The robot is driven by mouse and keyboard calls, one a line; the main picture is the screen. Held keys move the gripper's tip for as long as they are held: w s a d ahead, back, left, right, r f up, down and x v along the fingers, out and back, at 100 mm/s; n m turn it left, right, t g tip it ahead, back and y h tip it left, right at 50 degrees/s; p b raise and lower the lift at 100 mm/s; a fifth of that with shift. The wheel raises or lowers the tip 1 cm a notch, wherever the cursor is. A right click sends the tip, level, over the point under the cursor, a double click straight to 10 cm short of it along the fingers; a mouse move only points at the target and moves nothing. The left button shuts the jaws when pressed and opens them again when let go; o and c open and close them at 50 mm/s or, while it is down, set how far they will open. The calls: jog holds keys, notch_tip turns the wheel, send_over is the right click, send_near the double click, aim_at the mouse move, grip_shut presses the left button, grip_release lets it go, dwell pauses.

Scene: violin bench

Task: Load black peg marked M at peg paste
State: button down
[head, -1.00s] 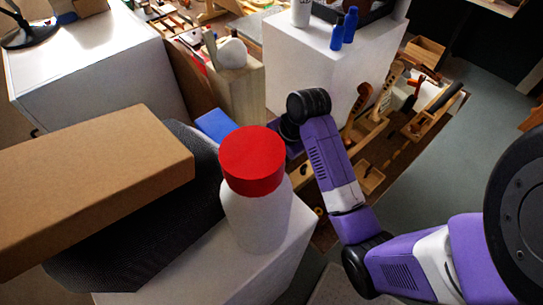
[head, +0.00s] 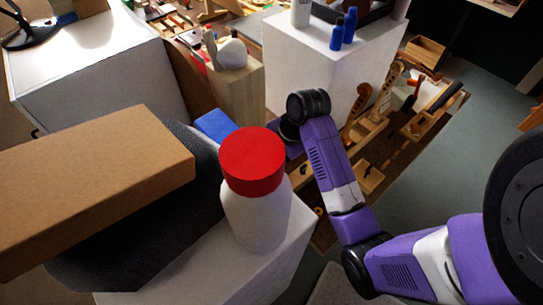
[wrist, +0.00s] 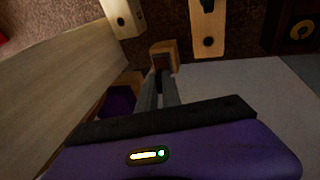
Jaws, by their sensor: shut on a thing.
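In the wrist view my gripper (wrist: 159,92) is shut on a small dark thing (wrist: 158,80), seemingly the black peg; the fingers hide most of it and no letter M can be read. Just beyond the fingertips is a small wooden block (wrist: 165,50); I cannot tell whether the held thing touches it. I cannot make out which thing is the peg paste. In the head view my fingers are hidden behind my own wrist and the nearby white bottle.
In the wrist view two pale wooden pieces with dark round spots, one upper left (wrist: 123,17) and one upper middle (wrist: 208,28), stand beyond. In the head view a red-capped white bottle (head: 257,215) and cardboard box (head: 85,180) stand close.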

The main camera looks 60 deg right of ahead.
notch_tip(320, 180, up, 7)
jog(key=p, duration=0.6)
jog(key=shift+p, duration=0.35)
dwell(0.6)
jog(key=w+a+f+m+h+b, duration=0.1)
jog(key=a+f+m+b, duration=0.1)
jog(key=a+m, duration=0.3)
jog(key=w+a+f+m+g+h+b, duration=0.1)
jog(key=a+f+m+h+b, duration=0.1)
jog(key=a+f+m, duration=0.3)
jog(key=w+a+f+m+g+h+b, duration=0.1)
jog(key=w+a+f+m+b, duration=0.1)
jog(key=a, duration=0.9)
notch_tip(320, 180, down, 2)
jog(key=m+b, duration=0.1)
jog(key=m, duration=0.2)
jog(key=shift+a+f+h, duration=0.15)
jog(key=shift+f+h, duration=0.1)
jog(key=shift+h, duration=0.05)
